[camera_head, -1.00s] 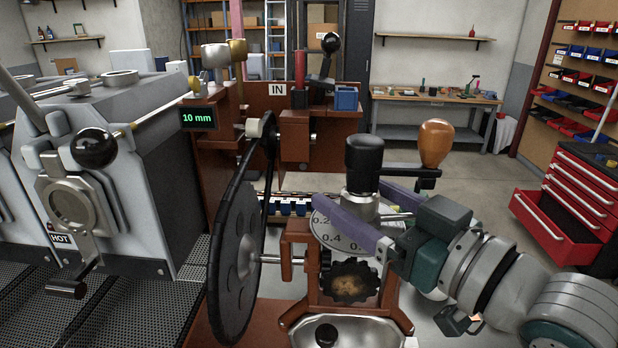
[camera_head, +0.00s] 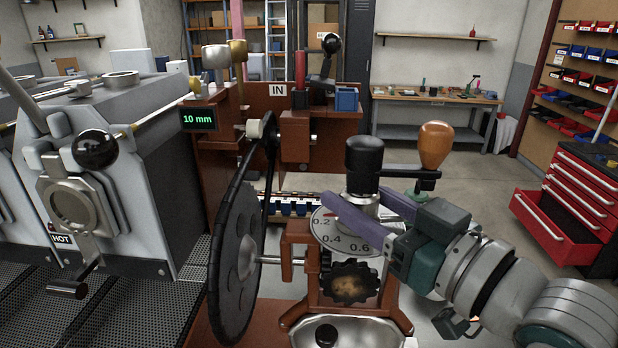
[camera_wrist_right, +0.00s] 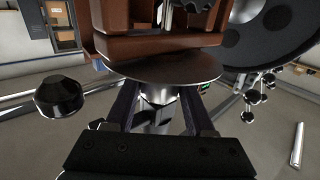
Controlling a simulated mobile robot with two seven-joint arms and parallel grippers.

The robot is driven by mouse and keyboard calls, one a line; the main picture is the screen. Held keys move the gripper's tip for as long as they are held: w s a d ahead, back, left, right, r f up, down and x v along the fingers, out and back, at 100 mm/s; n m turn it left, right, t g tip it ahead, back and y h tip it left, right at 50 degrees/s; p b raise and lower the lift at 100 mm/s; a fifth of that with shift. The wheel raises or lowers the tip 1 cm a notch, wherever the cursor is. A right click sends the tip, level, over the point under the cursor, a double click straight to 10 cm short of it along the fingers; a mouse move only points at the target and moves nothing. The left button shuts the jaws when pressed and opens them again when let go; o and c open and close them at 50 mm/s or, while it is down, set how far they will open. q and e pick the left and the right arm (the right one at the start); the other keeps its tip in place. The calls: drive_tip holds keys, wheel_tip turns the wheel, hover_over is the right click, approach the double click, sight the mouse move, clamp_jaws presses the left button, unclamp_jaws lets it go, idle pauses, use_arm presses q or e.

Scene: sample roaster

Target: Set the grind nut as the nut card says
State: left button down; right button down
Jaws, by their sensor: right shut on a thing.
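The grind nut is a black knob (camera_head: 364,160) on a silver collar (camera_head: 362,208). It stands upright above a grey dial (camera_head: 345,242) marked 0.2, 0.4 and 0.6. A small red mark shows on the dial near 0.2. My right gripper (camera_head: 356,200) is shut on the silver collar, one purple finger on each side. In the right wrist view the collar (camera_wrist_right: 157,93) sits between the fingers, by the dial's plate (camera_wrist_right: 165,68). The fingers hide part of the dial. I cannot make out a nut card. My left gripper is not in view.
An orange-knobbed crank (camera_head: 435,150) reaches right of the nut, close to my right gripper. The large dark flywheel (camera_head: 238,255) stands left. A screen (camera_head: 198,118) reads "10 mm". A steel bowl (camera_head: 345,332) is in front. A red drawer cabinet (camera_head: 575,205) stands right.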

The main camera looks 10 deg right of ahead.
drive_tip(key=shift+a+r+m+t+h+p, duration=0.1)
drive_tip(key=shift+r+m+t+h+p, duration=0.1)
drive_tip(key=shift+m+t+h+p, duration=0.45)
drive_tip(key=shift+f+m+h, duration=0.1)
drive_tip(key=shift+m+h, duration=0.65)
drive_tip(key=shift+h, duration=0.7)
drive_tip(key=shift+c, duration=1.3)
unclamp_jaws()
drive_tip(key=shift+f, duration=0.1)
